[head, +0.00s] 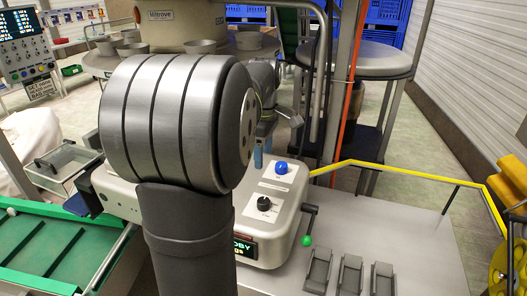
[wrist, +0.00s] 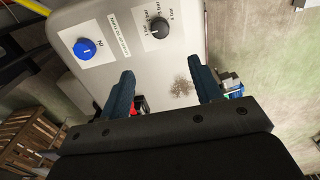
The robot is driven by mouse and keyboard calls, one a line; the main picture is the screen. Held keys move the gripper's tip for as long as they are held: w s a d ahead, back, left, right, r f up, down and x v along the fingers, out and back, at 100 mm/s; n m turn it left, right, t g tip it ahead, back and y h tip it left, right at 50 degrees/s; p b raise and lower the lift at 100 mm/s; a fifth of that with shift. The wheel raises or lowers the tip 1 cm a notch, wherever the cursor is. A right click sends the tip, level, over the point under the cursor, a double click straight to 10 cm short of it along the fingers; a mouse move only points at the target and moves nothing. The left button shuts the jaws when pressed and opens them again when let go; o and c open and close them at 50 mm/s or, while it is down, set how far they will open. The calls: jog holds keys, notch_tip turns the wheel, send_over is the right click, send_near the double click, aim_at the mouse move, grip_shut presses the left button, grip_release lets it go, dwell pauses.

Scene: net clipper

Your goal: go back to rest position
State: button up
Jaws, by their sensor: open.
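My gripper (wrist: 163,78) is open in the wrist view, with its two dark blue fingers apart and nothing seen between them but the machine's pale top. In the head view my gripper (head: 262,152) shows small, partly hidden behind my large grey arm joint. It hangs near the far edge of the clipper machine (head: 268,215). The machine carries a blue button (head: 281,168), which also shows in the wrist view (wrist: 85,48), and a black knob (head: 264,203), also in the wrist view (wrist: 158,28). Whether the fingers touch the machine, I cannot tell.
A green-lit display (head: 244,247) and a green-tipped lever (head: 307,241) are on the machine. Grey clips (head: 350,275) lie on the bench at front right. A yellow rail (head: 400,172) borders it. A green conveyor (head: 50,250) is at left. An orange-edged post (head: 352,70) stands behind.

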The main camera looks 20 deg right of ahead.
aim_at(263, 201)
dwell(0.3)
notch_tip(263, 201, down, 18)
jog(key=shift+r, duration=0.2)
dwell(0.4)
jog(key=shift+f, duration=0.1)
jog(key=m, duration=0.8)
jog(key=shift+m, duration=0.3)
jog(key=m, duration=0.4)
jog(key=shift+m, duration=2.4)
dwell(0.5)
